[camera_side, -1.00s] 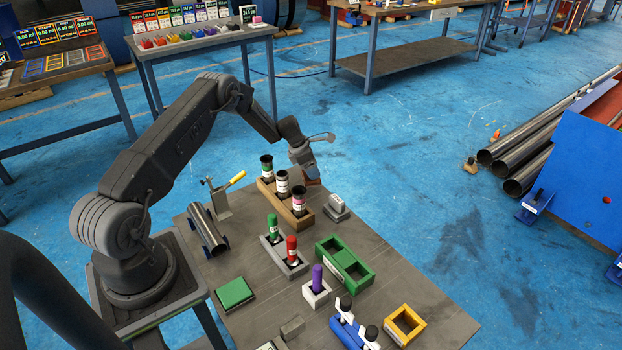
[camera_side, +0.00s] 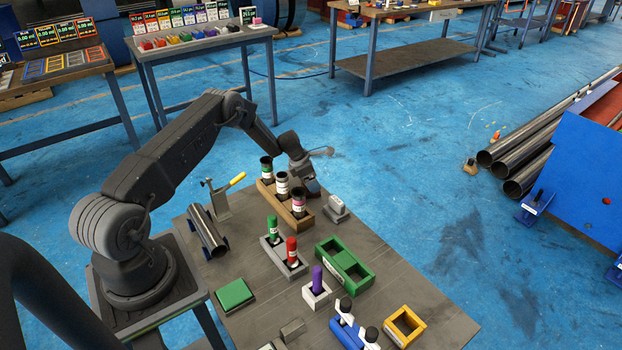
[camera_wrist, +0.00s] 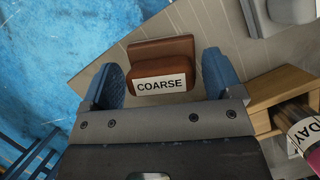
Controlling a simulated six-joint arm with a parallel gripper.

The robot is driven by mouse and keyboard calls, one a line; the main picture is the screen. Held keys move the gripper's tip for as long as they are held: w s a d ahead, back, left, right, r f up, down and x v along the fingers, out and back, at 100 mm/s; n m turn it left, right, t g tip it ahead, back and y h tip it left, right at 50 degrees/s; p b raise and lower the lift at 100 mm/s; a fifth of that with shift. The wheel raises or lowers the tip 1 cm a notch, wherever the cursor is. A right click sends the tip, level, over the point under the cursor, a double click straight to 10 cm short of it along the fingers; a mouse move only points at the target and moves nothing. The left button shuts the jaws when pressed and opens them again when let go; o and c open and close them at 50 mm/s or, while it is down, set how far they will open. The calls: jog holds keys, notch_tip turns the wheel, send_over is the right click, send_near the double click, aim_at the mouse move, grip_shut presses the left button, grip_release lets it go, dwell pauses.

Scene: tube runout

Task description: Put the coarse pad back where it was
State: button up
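The coarse pad (camera_wrist: 161,82) is a brown block with a white label reading COARSE. In the wrist view it sits with a flat brown piece (camera_wrist: 150,50) behind it, over the grey table top. My gripper (camera_wrist: 163,66) is open, with one blue finger on each side of the pad and small gaps between. In the side view my gripper (camera_side: 311,187) is low at the table's far edge, just behind the wooden rack (camera_side: 299,220). The pad cannot be made out there, and whether it rests fully on the table is unclear.
The wooden rack holds several dark tubes, one (camera_wrist: 304,136) close to the right finger. A grey block on a base (camera_side: 337,206) stands just right of the gripper. A green tray (camera_side: 345,262) and a grey two-place holder (camera_side: 283,258) stand nearer the front.

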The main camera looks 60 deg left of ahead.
jog(key=shift+o, duration=0.3)
jog(key=shift+r, duration=0.5)
jog(key=v, duration=1.1)
jog(key=s+d+r+m, duration=0.4)
jog(key=d+r+m, duration=0.4)
jog(key=d+r, duration=0.3)
jog(key=s+d+r+m, duration=0.4)
jog(key=d+r+m, duration=0.5)
jog(key=r, duration=0.5)
jog(key=s+d+r+m, duration=0.1)
jog(key=s+d+m, duration=0.3)
jog(key=s, duration=0.3)
jog(key=s+d+r+m+t+y, duration=0.1)
jog(key=s+d+r+m, duration=0.1)
jog(key=s+m, duration=0.3)
jog(key=s+d+r+m, duration=0.1)
jog(key=s+d+m, duration=0.4)
jog(key=s, duration=0.5)
jog(key=shift+s+d+r+y, duration=0.2)
jog(key=shift+s+d+y, duration=0.1)
jog(key=shift+s+y, duration=0.1)
